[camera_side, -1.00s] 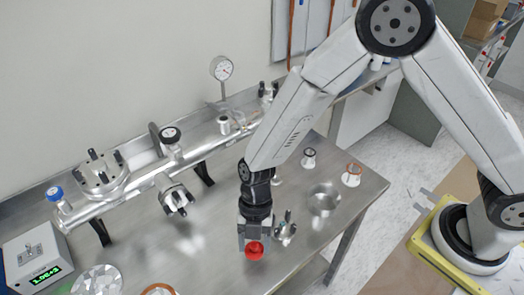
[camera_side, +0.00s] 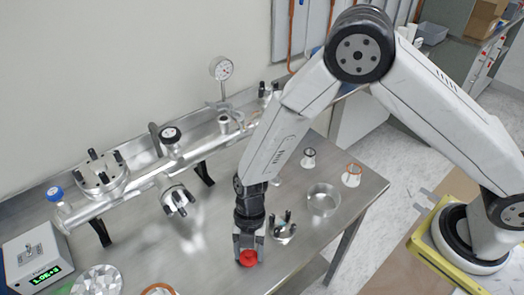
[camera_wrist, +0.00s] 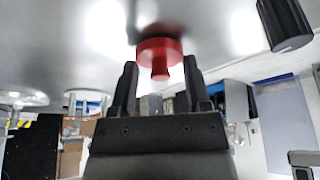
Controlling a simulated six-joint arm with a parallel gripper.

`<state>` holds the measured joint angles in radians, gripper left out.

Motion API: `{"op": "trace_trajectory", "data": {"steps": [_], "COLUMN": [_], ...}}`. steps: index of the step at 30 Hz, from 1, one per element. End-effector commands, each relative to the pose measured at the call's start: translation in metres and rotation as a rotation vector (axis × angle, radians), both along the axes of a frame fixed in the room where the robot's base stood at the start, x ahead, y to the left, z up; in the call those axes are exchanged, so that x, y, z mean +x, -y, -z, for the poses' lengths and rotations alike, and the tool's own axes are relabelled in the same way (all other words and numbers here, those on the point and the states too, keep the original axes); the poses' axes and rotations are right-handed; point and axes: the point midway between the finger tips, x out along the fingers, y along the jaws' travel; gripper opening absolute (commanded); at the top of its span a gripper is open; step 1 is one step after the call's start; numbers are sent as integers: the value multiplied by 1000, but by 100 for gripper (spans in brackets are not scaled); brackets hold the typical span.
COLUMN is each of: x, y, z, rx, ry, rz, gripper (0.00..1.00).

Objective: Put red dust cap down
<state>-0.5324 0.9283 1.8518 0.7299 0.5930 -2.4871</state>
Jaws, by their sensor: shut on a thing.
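The red dust cap (camera_side: 248,258) is between the fingertips of my gripper (camera_side: 247,252), low over the steel table near its front edge. In the wrist view the red dust cap (camera_wrist: 159,53) shows its wide disc and a narrower stub, with the fingers of my gripper (camera_wrist: 159,88) on both sides. My gripper is shut on the cap. I cannot tell whether the cap touches the table (camera_side: 215,235).
A metal clamp (camera_side: 283,230) and a shallow dish (camera_side: 323,200) stand right of the gripper. The steel vacuum manifold (camera_side: 130,200) runs along the back left. A display box (camera_side: 38,258) is at far left. Bare table lies left of the gripper.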

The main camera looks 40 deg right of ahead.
Motion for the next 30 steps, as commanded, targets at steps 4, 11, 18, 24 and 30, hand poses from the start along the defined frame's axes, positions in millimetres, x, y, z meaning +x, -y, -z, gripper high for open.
{"op": "trace_trajectory", "data": {"steps": [4,11,18,24,30], "x": [0,0,0,0,1], "y": [0,0,0,0,0], "z": [0,3,3,3,-2], "rx": [0,-1,0,0,1], "ry": [0,-1,0,0,1], "rz": [0,1,0,0,0], "gripper": [0,0,97,97,97]}}
